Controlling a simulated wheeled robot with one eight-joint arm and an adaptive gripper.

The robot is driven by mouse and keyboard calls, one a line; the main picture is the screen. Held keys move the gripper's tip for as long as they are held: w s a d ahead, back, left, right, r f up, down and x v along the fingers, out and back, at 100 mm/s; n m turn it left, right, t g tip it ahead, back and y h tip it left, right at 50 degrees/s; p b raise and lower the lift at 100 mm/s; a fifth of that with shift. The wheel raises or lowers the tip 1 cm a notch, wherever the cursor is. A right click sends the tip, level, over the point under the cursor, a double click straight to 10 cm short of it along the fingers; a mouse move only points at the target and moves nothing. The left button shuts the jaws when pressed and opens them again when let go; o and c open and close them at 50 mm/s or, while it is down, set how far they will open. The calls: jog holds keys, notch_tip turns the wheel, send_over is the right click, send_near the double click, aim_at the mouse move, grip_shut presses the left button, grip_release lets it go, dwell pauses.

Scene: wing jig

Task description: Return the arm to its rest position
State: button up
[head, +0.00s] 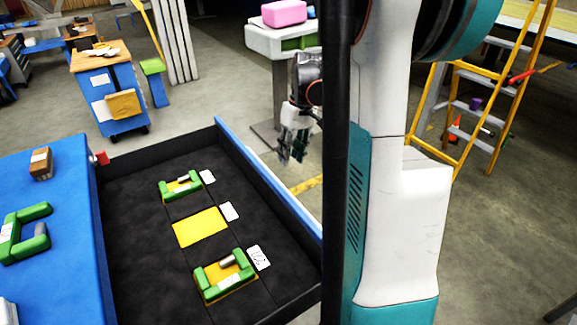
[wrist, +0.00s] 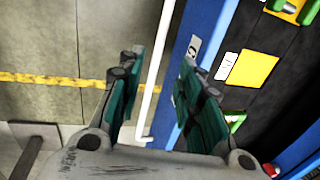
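My gripper (head: 291,158) hangs in the air past the far right edge of the black tray in the head view, fingers pointing down. In the wrist view my gripper (wrist: 162,62) has its two green-padded fingers apart, with nothing between them but the floor and a blue edge far below. It touches nothing that I can see. My white and teal arm and a dark column fill the right middle of the head view and hide what lies behind.
The black tray (head: 140,215) holds two green brackets (head: 180,187) (head: 224,274) and a bare yellow patch (head: 200,227). A blue bench (head: 60,280) with another green bracket (head: 25,233) is at left. A yellow ladder (head: 447,120) stands at right. A white-topped stand (head: 282,42) is behind my gripper.

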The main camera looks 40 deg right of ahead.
jog(key=shift+d+r, duration=0.1)
jog(key=shift+r, duration=0.45)
